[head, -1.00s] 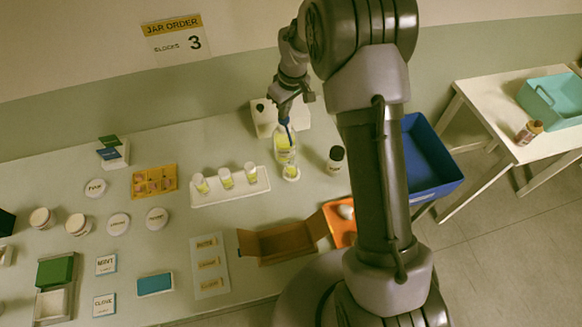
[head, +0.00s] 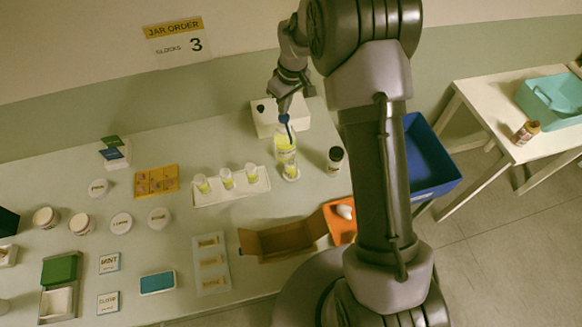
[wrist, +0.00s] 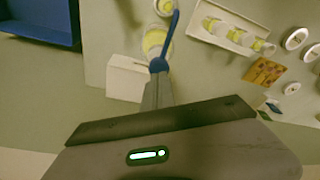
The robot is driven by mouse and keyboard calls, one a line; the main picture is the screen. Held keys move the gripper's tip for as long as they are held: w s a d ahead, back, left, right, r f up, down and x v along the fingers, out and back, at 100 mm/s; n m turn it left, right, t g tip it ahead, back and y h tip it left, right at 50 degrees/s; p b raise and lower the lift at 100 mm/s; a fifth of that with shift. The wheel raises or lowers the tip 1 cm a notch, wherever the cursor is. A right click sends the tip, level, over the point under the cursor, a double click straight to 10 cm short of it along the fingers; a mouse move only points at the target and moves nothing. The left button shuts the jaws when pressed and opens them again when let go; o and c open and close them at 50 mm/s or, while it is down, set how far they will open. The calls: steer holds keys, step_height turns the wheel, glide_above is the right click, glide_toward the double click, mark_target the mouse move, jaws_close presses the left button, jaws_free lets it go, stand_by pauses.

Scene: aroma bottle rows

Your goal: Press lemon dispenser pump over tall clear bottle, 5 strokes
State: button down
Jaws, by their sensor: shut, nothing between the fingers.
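The lemon dispenser (head: 285,143) is a clear bottle of yellow liquid with a blue pump head (head: 285,118). It stands near the back of the table. In the wrist view the blue pump (wrist: 158,66) shows with its long spout above the yellow dispenser (wrist: 153,42). A clear bottle with yellow liquid (head: 291,173) stands just in front of the dispenser, under the spout; the wrist view shows it partly at the top edge (wrist: 164,7). My gripper (head: 284,109) is shut and empty, pointing down directly over the pump head. Whether it touches the pump is unclear.
A white box (head: 263,117) stands behind the dispenser. A white tray (head: 232,195) with 3 small yellow-filled vessels is to the left. A dark-capped bottle (head: 335,160) stands to the right. An open brown box (head: 283,243) lies in front.

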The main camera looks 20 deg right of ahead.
mark_target(285, 117)
steer(key=shift+s+f+b, duration=0.1)
steer(key=shift+f+b, duration=2)
steer(key=shift+f, duration=0.4)
steer(key=shift+r+p, duration=1)
steer(key=shift+r, duration=0.55)
steer(key=shift+r+p, duration=0.9)
steer(key=shift+r, duration=0.2)
step_height(285, 117, up, 6)
steer(key=p, duration=0.4)
